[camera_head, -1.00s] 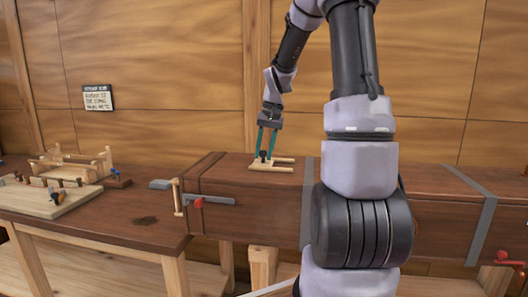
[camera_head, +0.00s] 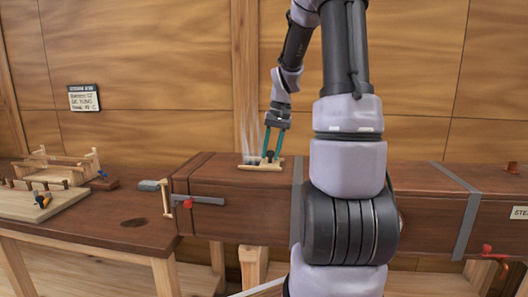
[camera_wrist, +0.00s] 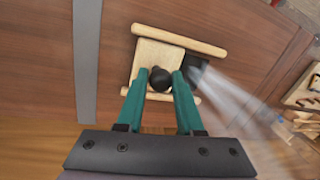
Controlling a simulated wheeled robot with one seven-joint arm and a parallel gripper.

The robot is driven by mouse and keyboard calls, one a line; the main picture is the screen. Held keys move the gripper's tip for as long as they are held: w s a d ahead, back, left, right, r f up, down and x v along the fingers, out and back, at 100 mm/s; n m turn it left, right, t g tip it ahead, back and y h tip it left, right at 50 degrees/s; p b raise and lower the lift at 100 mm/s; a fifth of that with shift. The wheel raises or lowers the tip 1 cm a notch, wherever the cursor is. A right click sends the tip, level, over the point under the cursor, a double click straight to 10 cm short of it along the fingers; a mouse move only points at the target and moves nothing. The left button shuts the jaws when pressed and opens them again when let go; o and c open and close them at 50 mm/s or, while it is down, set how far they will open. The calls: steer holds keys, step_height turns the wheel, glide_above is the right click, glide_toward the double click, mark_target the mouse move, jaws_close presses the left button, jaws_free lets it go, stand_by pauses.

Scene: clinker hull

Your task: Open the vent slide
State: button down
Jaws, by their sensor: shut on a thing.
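The vent slide (camera_wrist: 150,57) is a pale wooden plate between two pale rails (camera_wrist: 179,39) on top of the long dark wooden box. My gripper (camera_wrist: 160,84) is shut on the slide's round black knob (camera_wrist: 160,77), with a teal finger on each side. A dark vent opening (camera_wrist: 193,73) shows beside the plate, between the rails. White steam (camera_wrist: 236,97) streams out of it. In the head view, my gripper (camera_head: 269,157) stands over the vent and the steam (camera_head: 250,128) rises to its left. The fingers partly hide the near rail.
The box (camera_head: 240,215) runs rightward with grey straps (camera_head: 467,225) around it. A clamp with a red knob (camera_head: 188,204) sits at its left end. A workbench (camera_head: 110,224) at the left holds a wooden jig (camera_head: 55,168). A wooden wall stands close behind.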

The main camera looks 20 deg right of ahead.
mark_target(277, 163)
steer(key=c, duration=0.5)
jaws_free()
steer(key=shift+c, duration=0.2)
steer(key=shift+r, duration=0.1)
step_height(277, 163, up, 10)
steer(key=d, duration=0.2)
steer(key=shift+s+r, duration=0.25)
steer(key=shift+s, duration=0.1)
steer(key=s+a+r+t, duration=0.2)
steer(key=s+a+t, duration=0.1)
steer(key=s+a, duration=0.4)
steer(key=s+a+r+t, duration=0.2)
steer(key=s+a+t, duration=0.1)
steer(key=s+a, duration=0.5)
steer(key=s, duration=0.2)
steer(key=shift+s+a+r, duration=0.15)
steer(key=shift+s+r, duration=0.15)
steer(key=shift+r, duration=0.05)
